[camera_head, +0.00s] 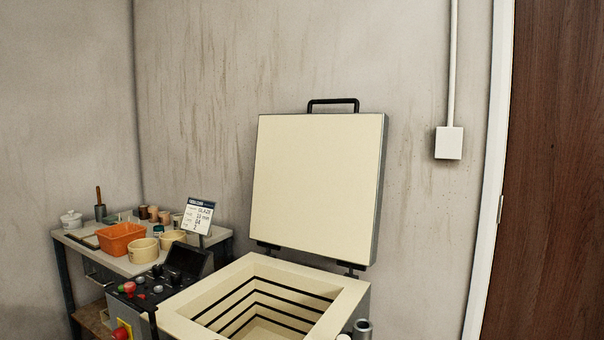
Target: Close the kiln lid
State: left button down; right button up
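The kiln (188,306) stands at the bottom centre, its square chamber open at the top, with a cream rim and dark grooves around the inner walls. Its lid (318,185) stands raised at the back, nearly upright and leaning slightly back, its cream inner face turned to me. A black handle (333,102) is on the lid's top edge, and dark hinges (350,268) join the lid's lower edge to the kiln's back. The kiln's front is cut off by the frame. Neither of my grippers is in view.
A control panel (150,288) with coloured buttons is at the kiln's left. Behind it a bench (122,265) holds an orange basket (120,240), bowls and a glaze sign (197,216). A grey cylinder (362,329) shows at the bottom edge. A brown door (553,180) is at right.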

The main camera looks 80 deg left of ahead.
aim_at(318, 179)
jog(key=u, duration=0.8)
jog(key=i, duration=2.4)
jog(key=u, duration=0.25)
